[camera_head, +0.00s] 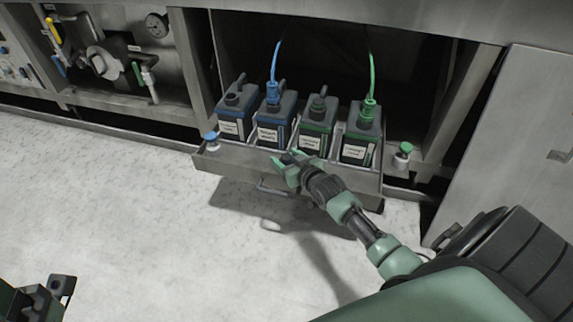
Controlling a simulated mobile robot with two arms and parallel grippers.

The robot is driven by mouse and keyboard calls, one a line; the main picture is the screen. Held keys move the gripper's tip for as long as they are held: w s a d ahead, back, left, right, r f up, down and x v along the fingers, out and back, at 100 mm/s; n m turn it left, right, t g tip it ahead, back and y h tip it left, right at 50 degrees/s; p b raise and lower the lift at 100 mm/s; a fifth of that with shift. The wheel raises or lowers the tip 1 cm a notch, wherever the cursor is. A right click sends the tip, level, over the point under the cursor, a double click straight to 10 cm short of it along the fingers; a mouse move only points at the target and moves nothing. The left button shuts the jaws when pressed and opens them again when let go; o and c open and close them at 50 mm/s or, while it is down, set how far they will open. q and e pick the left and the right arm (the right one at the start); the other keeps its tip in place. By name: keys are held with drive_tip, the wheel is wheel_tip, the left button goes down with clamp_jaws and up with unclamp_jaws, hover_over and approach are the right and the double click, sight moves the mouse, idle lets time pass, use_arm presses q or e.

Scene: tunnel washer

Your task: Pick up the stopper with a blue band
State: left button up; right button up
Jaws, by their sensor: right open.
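The stopper with a blue band (211,142) stands at the left end of the pulled-out metal tray (230,165). It looks pale with blue on it. My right gripper (290,160) is open and empty at the front edge of the tray, to the right of the blue-banded stopper and apart from it. Part of my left gripper (50,292) shows at the bottom left corner, far from the tray; its jaws are not clear.
Several dark canisters stand in the tray: blue-marked ones (234,112) on the left, green-marked ones (360,138) on the right. A blue hose (275,62) and a green hose (372,75) run upward. A green-banded stopper (404,152) stands at the right end. The floor in front is clear.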

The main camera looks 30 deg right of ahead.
clamp_jaws()
